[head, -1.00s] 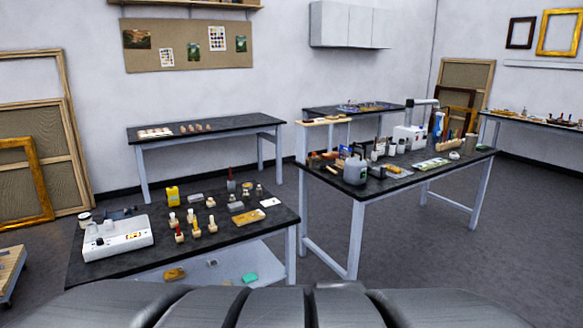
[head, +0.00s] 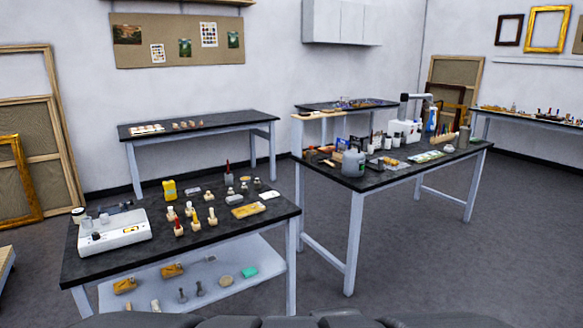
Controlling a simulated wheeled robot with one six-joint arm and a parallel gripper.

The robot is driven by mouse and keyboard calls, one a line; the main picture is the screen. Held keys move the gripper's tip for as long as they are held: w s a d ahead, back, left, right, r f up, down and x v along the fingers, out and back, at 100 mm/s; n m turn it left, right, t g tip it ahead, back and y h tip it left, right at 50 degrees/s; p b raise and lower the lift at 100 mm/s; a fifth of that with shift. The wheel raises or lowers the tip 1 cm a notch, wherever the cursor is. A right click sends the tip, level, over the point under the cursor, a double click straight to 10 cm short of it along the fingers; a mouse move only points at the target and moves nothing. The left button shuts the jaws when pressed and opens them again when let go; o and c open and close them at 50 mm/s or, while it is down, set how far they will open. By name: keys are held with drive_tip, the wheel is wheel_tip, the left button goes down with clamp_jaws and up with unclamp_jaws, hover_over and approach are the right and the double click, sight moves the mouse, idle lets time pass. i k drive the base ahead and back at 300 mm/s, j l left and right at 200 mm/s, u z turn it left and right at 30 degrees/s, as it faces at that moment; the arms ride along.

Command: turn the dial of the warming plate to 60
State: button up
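A white box-shaped device with a dark knob and a small display on its sloped front, likely the warming plate (head: 127,236), sits at the left end of the near dark-topped table (head: 165,252). Small jars stand on its top. The number on its dial is too small to read. My gripper is not in view. Only dark rounded parts of my own body show along the bottom edge.
A crowded second table (head: 349,184) stands to the right, with a gap between. Grey floor (head: 440,265) is open at right. Frames lean at left.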

sight(96, 236)
drive_tip(key=u, duration=1.3)
drive_tip(key=i+u, duration=0.1)
